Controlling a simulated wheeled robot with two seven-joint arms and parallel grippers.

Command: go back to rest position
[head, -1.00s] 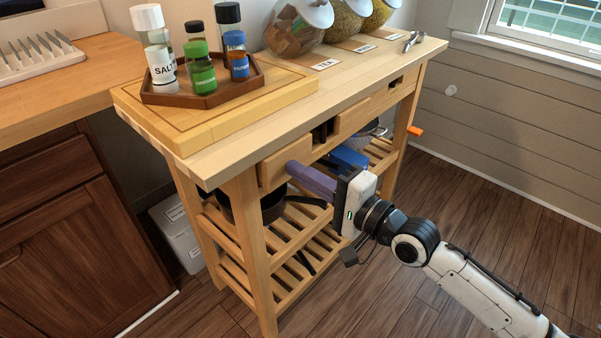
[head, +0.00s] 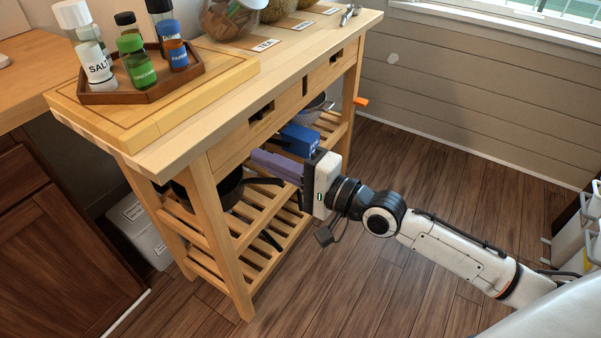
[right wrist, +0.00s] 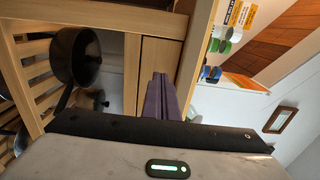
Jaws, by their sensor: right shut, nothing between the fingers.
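My right gripper (head: 255,158) shows in the head view beside the wooden cart (head: 222,100), its purple fingers just below the front of the drawer. The fingers are pressed together and empty. They also show in the right wrist view (right wrist: 160,97), against the wood of the cart. My white right arm reaches in from the lower right. I cannot tell whether the fingertips touch the cart. My left gripper is not in view.
On the cart stand a tray (head: 140,92) of shakers and several jars. A dark pot (right wrist: 74,57) and a blue object (head: 300,138) are on its shelf. A dark cabinet (head: 60,255) stands left. Floor (head: 395,290) is clear right of the cart.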

